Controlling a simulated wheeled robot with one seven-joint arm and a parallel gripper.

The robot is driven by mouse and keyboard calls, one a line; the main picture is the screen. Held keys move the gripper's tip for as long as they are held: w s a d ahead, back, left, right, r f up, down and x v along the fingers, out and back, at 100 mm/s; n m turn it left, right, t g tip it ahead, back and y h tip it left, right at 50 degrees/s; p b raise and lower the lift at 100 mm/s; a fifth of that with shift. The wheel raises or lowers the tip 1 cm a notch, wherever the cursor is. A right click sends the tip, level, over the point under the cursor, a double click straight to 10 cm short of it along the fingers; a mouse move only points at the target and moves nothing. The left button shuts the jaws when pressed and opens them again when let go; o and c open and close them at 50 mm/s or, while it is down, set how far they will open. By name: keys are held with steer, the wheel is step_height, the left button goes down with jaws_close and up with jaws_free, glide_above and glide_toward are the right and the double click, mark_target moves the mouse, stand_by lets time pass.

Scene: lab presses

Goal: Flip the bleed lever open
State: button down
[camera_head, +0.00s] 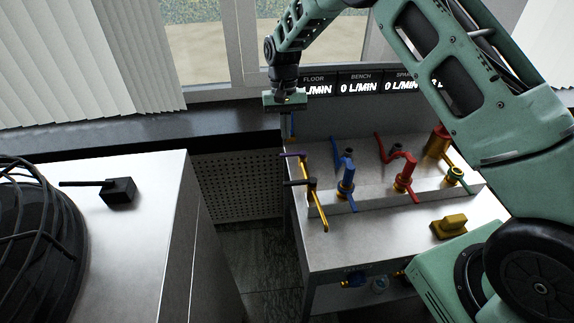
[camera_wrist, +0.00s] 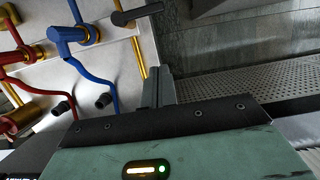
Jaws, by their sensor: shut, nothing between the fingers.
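No readable label marks the bleed lever. A black-handled lever (camera_head: 300,183) sits on a yellow pipe (camera_head: 318,211) at the bench's left end. Its black handle (camera_wrist: 138,13) shows at the top of the wrist view. A blue valve (camera_head: 346,184) and a red valve (camera_head: 405,178) stand to its right, with the blue one also in the wrist view (camera_wrist: 70,34). My gripper (camera_head: 292,130) is shut and empty above the bench's back left corner, behind the black-handled lever and apart from it. Its fingers (camera_wrist: 160,87) also show in the wrist view.
The metal bench (camera_head: 345,250) has bare room in front. A yellow block (camera_head: 449,226) lies at its right. Flow displays (camera_head: 357,84) stand behind, close to my arm. A white cabinet (camera_head: 130,240) with a black box (camera_head: 118,192) is left, across a gap.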

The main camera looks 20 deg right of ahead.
mark_target(300, 183)
steer(key=s+a+f+p, duration=0.1)
steer(key=s+f+p, duration=0.5)
steer(key=f, duration=0.3)
steer(key=shift+s+a+f, duration=0.15)
steer(key=shift+s+f, duration=0.05)
steer(key=shift+f, duration=0.15)
